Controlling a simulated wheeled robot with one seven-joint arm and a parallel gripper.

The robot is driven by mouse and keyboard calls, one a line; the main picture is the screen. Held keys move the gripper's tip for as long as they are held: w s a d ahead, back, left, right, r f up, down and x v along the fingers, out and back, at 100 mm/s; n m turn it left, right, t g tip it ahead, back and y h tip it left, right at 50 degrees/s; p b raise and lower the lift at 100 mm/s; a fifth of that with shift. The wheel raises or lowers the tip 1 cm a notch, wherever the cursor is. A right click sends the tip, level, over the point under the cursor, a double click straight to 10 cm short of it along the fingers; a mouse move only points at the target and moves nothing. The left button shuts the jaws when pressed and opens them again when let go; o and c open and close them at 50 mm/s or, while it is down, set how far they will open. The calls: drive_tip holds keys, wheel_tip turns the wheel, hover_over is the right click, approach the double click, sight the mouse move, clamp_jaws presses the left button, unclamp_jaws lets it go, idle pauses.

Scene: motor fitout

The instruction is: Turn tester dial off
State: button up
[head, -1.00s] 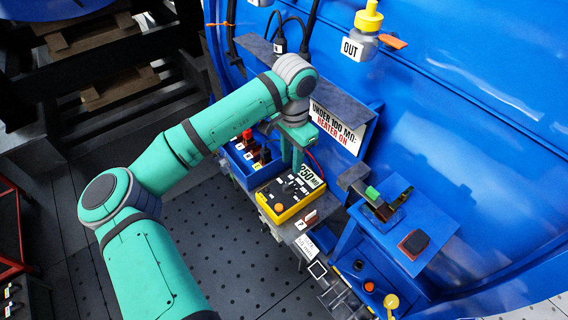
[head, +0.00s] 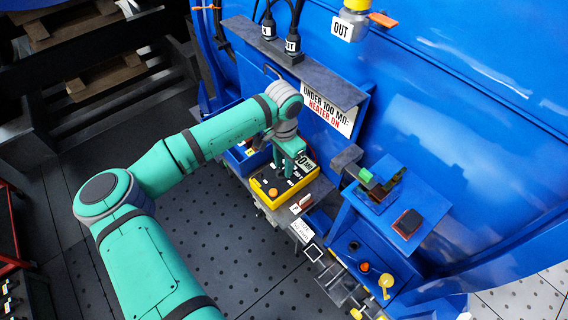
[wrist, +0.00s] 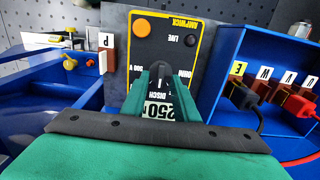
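The tester (head: 268,190) is a yellow box with a black face, on a grey shelf at the side of the blue housing. Its face (wrist: 190,60) has an orange button, white lettering and a display reading "250M". The round black tester dial (wrist: 156,66) shows at my fingertips in the wrist view. My gripper (wrist: 155,76) points down at the tester, its two green fingers slightly apart on either side of the dial. I cannot tell whether they pinch it. In the head view my gripper (head: 290,170) hides the dial and part of the display.
A blue bin (wrist: 285,75) with lettered plugs and cables stands beside the tester. A sign (head: 328,110) hangs on the housing behind.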

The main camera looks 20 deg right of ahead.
clamp_jaws()
drive_tip(key=shift+n, duration=0.3)
drive_tip(key=n, duration=0.2)
drive_tip(key=shift+n, duration=0.3)
drive_tip(key=shift+w+a+n, duration=0.1)
drive_tip(key=shift+n, duration=0.85)
drive_tip(key=shift+w+a+n, duration=0.1)
drive_tip(key=shift+n, duration=0.85)
unclamp_jaws()
